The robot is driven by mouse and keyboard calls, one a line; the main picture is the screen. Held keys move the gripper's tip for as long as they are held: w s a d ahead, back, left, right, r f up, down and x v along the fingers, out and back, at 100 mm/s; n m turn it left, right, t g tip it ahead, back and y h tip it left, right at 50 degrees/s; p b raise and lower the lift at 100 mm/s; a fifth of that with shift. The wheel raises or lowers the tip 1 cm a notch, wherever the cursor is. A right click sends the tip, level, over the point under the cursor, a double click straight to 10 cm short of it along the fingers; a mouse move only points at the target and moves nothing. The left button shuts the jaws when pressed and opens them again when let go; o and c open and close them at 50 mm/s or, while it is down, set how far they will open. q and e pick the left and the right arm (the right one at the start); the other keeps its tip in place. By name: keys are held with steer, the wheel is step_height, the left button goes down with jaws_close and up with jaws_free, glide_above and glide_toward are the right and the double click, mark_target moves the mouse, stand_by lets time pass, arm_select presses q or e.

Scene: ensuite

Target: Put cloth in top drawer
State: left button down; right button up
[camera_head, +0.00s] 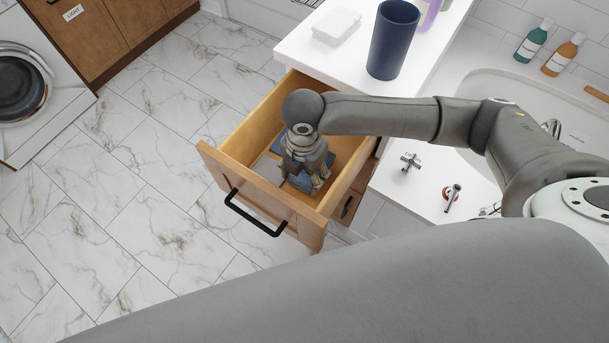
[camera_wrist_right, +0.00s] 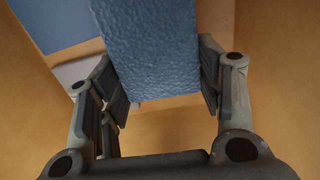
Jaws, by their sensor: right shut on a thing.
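The top drawer (camera_head: 212,163) is pulled open below the white counter and shows light wood inside. My right gripper (camera_head: 303,180) reaches down into it from above, between its walls. It is shut on a blue textured cloth (camera_wrist_right: 150,45), which shows between the two fingers in the right wrist view. In the head view, part of the cloth (camera_head: 299,183) shows below the fingers, low in the drawer. I cannot tell whether it touches the bottom. My left gripper is out of view.
Another blue patch (camera_wrist_right: 55,22) lies beyond the held cloth in the drawer. A dark blue cup (camera_head: 392,42) and a white soap-like block (camera_head: 337,27) stand on the counter above. A sink (camera_head: 520,95) with taps is at right. The marble floor at left is clear.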

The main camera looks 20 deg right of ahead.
mark_target(304, 175)
steer(key=shift+f, duration=1.15)
steer(key=shift+f, duration=0.15)
steer(key=o, duration=1)
step_height(304, 175, up, 12)
steer(key=shift+r+p, duration=0.2)
steer(key=shift+p, duration=0.2)
